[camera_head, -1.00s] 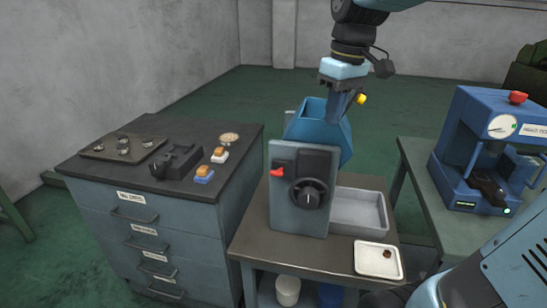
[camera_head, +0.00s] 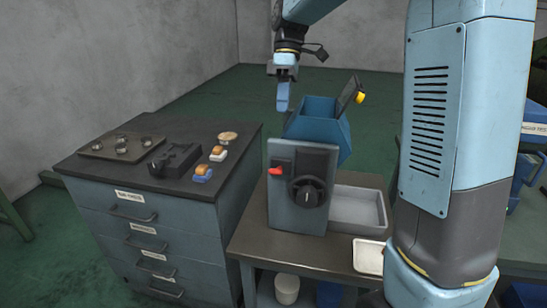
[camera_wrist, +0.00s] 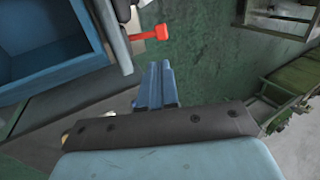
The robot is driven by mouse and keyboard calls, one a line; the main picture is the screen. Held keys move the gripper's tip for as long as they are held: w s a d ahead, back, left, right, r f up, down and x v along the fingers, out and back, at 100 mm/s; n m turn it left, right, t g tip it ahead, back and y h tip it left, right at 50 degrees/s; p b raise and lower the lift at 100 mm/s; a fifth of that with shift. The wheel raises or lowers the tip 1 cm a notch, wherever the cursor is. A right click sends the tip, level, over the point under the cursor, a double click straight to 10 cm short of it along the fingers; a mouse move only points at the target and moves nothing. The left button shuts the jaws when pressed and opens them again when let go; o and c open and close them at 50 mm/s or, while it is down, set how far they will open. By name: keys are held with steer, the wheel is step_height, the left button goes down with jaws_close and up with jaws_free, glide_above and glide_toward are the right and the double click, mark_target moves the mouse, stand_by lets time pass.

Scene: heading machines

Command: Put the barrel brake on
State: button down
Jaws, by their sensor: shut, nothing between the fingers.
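The machine (camera_head: 300,222) stands on the middle bench, a grey panel with a black dial (camera_head: 308,193) on its front. A red lever (camera_head: 276,171), perhaps the barrel brake, sticks out at the panel's left; it also shows in the wrist view (camera_wrist: 152,34). The blue open-topped barrel (camera_head: 318,127) sits behind the panel. Its dark lid (camera_head: 349,92) stands raised, with a yellow knob (camera_head: 360,97). My gripper (camera_head: 283,106) is shut and empty, pointing down above and left of the barrel, apart from the lever. The wrist view shows its blue fingers (camera_wrist: 157,85) together.
A grey tray (camera_head: 357,208) sits right of the machine, and a white dish (camera_head: 368,256) in front is partly hidden by my arm. The left cabinet (camera_head: 100,180) carries a plate of rings (camera_head: 121,147), a black fixture (camera_head: 175,160) and small blocks. Air left of the machine is clear.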

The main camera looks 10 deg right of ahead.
mark_target(276, 169)
steer(key=x, duration=1.4)
steer(key=shift+s, duration=0.1)
